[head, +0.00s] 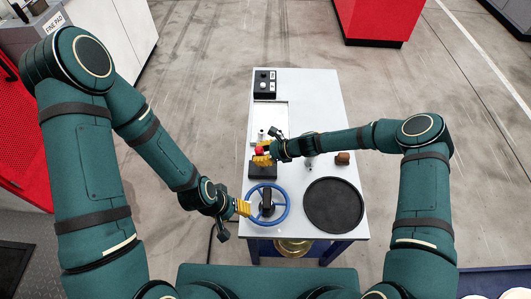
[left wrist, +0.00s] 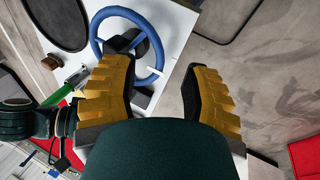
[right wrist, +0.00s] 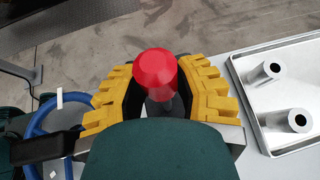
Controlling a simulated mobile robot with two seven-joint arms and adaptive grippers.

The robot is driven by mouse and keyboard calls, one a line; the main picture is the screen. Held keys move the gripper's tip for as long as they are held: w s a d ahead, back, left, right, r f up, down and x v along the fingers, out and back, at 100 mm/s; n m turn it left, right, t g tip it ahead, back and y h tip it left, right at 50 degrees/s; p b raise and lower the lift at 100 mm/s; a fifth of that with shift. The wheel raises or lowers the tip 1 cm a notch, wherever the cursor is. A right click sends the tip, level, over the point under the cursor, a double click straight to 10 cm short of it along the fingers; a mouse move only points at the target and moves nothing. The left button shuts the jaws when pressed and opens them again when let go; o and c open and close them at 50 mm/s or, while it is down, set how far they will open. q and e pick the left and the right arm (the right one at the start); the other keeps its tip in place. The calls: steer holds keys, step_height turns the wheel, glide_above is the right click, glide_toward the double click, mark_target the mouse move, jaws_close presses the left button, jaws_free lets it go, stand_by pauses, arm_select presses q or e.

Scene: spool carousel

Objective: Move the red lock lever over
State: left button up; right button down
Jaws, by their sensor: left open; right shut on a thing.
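The red lock lever shows its red knob (head: 259,150) at the left side of the table, above a dark base block (head: 263,172). In the right wrist view its rounded knob (right wrist: 155,68) stands on a grey stem between the yellow fingers. My right gripper (head: 264,158) is shut on the lever, just below the knob. The stem's lower part is hidden. My left gripper (head: 244,208) is open and empty at the left edge of the blue handwheel (head: 284,214). In the left wrist view the wheel (left wrist: 158,52) lies beyond the spread fingers (left wrist: 160,65); contact is unclear.
A black round disc (head: 333,205) lies right of the handwheel. A brown piece (head: 342,158) sits behind it. A silver tray (right wrist: 252,120) with two posts lies beside the lever. A black control box (head: 265,83) stands at the table's far end. The far right table top is clear.

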steer(key=shift+a+h+p, duration=0.65)
steer(key=shift+a+h, duration=0.35)
steer(key=shift+a, duration=0.15)
arm_select(q)
steer(key=shift+w+r+p, duration=0.2)
steer(key=shift+w+r, duration=0.05)
steer(key=shift+r, duration=0.45)
steer(key=shift+w+r+p, duration=0.2)
steer(key=shift+w+r, duration=0.05)
steer(key=shift+r, duration=0.45)
arm_select(e)
steer(key=shift+a+f+h, duration=0.3)
steer(key=shift+a+h, duration=0.25)
steer(key=shift+h, duration=0.15)
steer(key=c, duration=0.6)
jaws_free()
arm_select(q)
steer(key=shift+a, duration=0.1)
arm_select(e)
steer(key=shift+f, duration=0.1)
steer(key=shift+d, duration=0.1)
steer(key=shift+d+r, duration=0.2)
steer(key=shift+r, duration=0.05)
steer(key=v, duration=1.1)
steer(key=shift+r, duration=0.2)
